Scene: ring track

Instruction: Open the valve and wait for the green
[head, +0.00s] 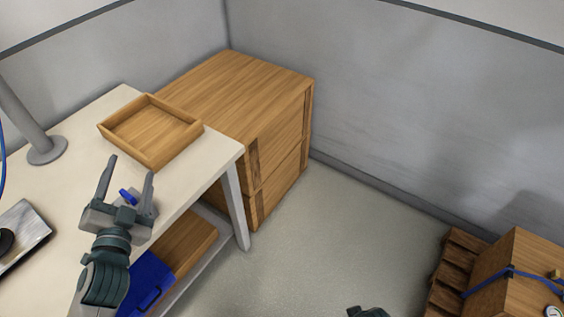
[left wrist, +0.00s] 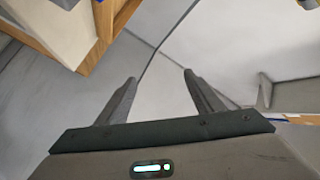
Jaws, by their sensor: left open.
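My left gripper (head: 131,168) is open above the right part of the white table, near the wooden tray. It also shows open in the left wrist view (left wrist: 160,76), with nothing between its fingers. A small blue piece (head: 128,196) shows between the fingers in the head view; I cannot tell what it belongs to or whether it touches the gripper. I cannot make out a valve or a green light on it in either view. My right gripper is not in view; only a dark piece, likely my right arm, shows at the bottom edge.
A wooden tray (head: 150,158) lies empty on the white table (head: 70,185). A grey post (head: 45,148) stands at the left. A blue bin (head: 146,283) is on the shelf below. Wooden crates (head: 235,85) stand behind; a strapped box (head: 510,270) is at right. Floor between is clear.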

